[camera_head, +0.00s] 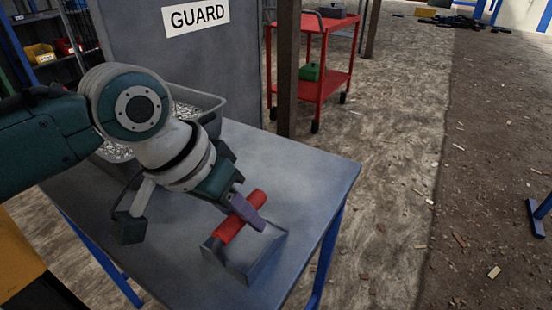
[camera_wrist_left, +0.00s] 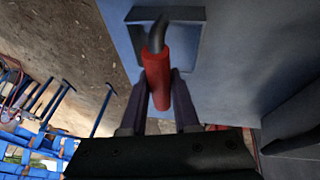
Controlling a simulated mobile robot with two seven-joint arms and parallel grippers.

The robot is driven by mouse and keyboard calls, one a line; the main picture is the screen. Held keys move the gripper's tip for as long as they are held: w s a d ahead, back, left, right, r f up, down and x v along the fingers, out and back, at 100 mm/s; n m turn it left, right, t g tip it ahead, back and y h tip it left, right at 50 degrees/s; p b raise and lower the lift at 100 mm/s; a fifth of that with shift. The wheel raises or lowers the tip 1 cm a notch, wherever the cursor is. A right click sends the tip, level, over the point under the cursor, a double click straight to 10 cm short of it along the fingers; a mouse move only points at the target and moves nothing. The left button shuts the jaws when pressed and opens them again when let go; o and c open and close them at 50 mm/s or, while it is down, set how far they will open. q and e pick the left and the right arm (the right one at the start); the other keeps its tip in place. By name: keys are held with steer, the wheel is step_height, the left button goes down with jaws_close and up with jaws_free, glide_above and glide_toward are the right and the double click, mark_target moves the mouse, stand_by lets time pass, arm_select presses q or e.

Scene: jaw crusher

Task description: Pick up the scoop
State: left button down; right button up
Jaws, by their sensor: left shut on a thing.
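The scoop has a red handle (camera_head: 240,217) and a grey metal pan (camera_head: 246,258). It is at the front right of the blue-grey table (camera_head: 309,166). My left gripper (camera_head: 244,211) is shut on the red handle, with one purple finger showing across it. In the left wrist view, the red handle (camera_wrist_left: 157,80) sits between the two dark fingers, and a dark bent neck joins it to the pan (camera_wrist_left: 136,16). I cannot tell whether the pan touches the tabletop. My right gripper is not in view.
A grey bin (camera_head: 213,104) of shiny bits stands on the table behind my left arm. A grey panel marked GUARD (camera_head: 197,17) rises behind it. A red cart (camera_head: 334,77) with a green box stands beyond. The tabletop right of the scoop is clear.

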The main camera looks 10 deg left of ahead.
arm_select(q)
steer(key=shift+r, duration=0.1)
step_height(320, 180, up, 20)
steer(key=p, duration=0.4)
stand_by(0.9)
